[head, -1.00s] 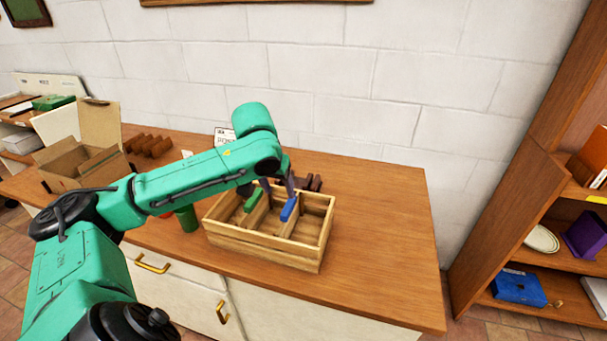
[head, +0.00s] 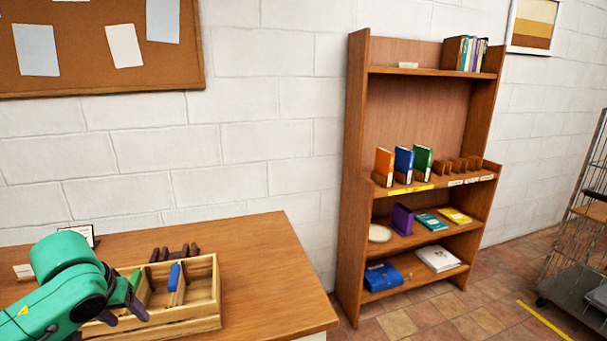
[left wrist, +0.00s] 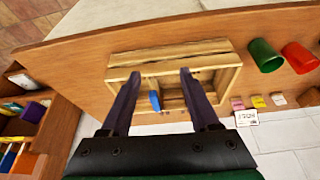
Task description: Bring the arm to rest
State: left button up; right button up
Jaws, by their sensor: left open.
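My left arm comes in from the lower left of the head view. Its gripper (head: 122,313) is over the left front part of a wooden divided crate (head: 205,312), with dark fingers apart. In the left wrist view the open fingers (left wrist: 160,73) reach over the crate (left wrist: 205,60), with nothing gripped between them. A blue item (head: 174,276) rests in the crate; it also shows in the left wrist view (left wrist: 154,101), beside one finger. A green item (head: 135,280) in the crate is partly hidden by my arm. My right gripper is out of view.
The wooden counter (head: 270,270) is clear right of the crate. A dark brown rack (head: 172,253) stands behind it. Green (left wrist: 264,55) and red (left wrist: 298,57) cups stand near it in the wrist view. A bookcase (head: 357,200) stands right, and a wire cart (head: 585,250) at the far right.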

pick_arm(q)
jog(key=s+d+f+m+h, duration=0.1)
jog(key=s+d+f+m, duration=0.25)
jog(key=d+f, duration=0.35)
jog(key=s+d+f+m+h, duration=0.15)
jog(key=s+d+f, duration=0.35)
jog(key=f, duration=0.5)
jog(key=s+f+y, duration=0.1)
jog(key=s+f, duration=0.2)
jog(key=s, duration=0.3)
notch_tip(320, 180, down, 24)
jog(key=s+g, duration=0.2)
jog(key=s, duration=0.1)
jog(key=s+a+f+g, duration=0.1)
jog(key=s+a+f, duration=0.1)
jog(key=s+f, duration=1.1)
jog(key=s, duration=0.2)
jog(key=shift+s+f+m, duration=0.15)
jog(key=shift+s+m, duration=0.15)
jog(key=shift+s, duration=0.1)
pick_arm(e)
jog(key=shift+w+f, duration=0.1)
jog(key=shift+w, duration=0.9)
